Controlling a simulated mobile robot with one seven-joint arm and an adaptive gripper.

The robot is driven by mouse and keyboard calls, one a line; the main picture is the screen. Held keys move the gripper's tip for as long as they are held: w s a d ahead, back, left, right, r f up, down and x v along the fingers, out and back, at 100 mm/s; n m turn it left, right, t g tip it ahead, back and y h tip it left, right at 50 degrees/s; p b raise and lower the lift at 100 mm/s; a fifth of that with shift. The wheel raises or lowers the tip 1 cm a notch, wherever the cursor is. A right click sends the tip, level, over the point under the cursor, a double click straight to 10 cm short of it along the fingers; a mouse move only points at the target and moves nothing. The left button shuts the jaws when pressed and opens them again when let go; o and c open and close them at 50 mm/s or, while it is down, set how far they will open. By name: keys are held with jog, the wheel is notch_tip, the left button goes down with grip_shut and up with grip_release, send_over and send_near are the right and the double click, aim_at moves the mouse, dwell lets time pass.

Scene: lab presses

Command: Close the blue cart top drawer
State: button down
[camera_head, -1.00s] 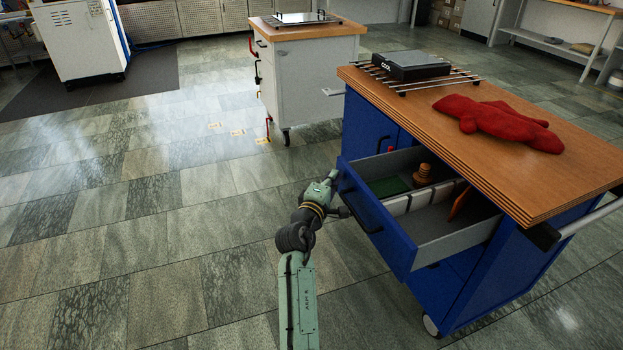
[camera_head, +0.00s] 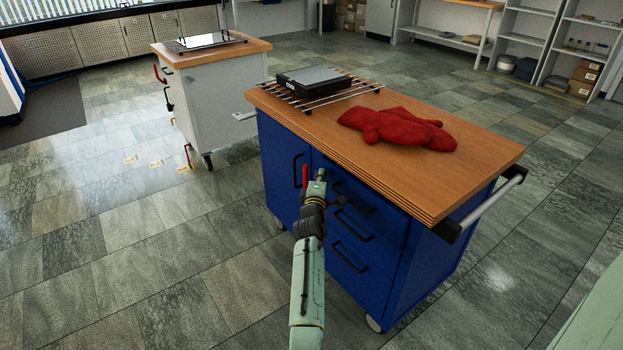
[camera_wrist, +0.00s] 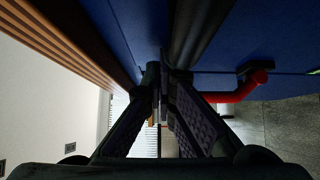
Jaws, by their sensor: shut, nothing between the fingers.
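The blue cart (camera_head: 285,165) stands in the middle of the head view under a wooden top. Its top drawer (camera_head: 385,213) looks flush with the cart front, and its inside is hidden. A dark bar, likely the handle (camera_wrist: 194,35), runs close to the fingertips. I cannot tell whether they touch.
A red plush-like object (camera_head: 400,128) and a black scale (camera_head: 315,82) on a metal rack lie on the cart top. A push bar (camera_head: 495,200) sticks out at the right. A white cart (camera_head: 210,105) stands behind left. The floor at left is clear.

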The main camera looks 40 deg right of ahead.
jog(key=shift+d, duration=1)
jog(key=shift+r, duration=0.1)
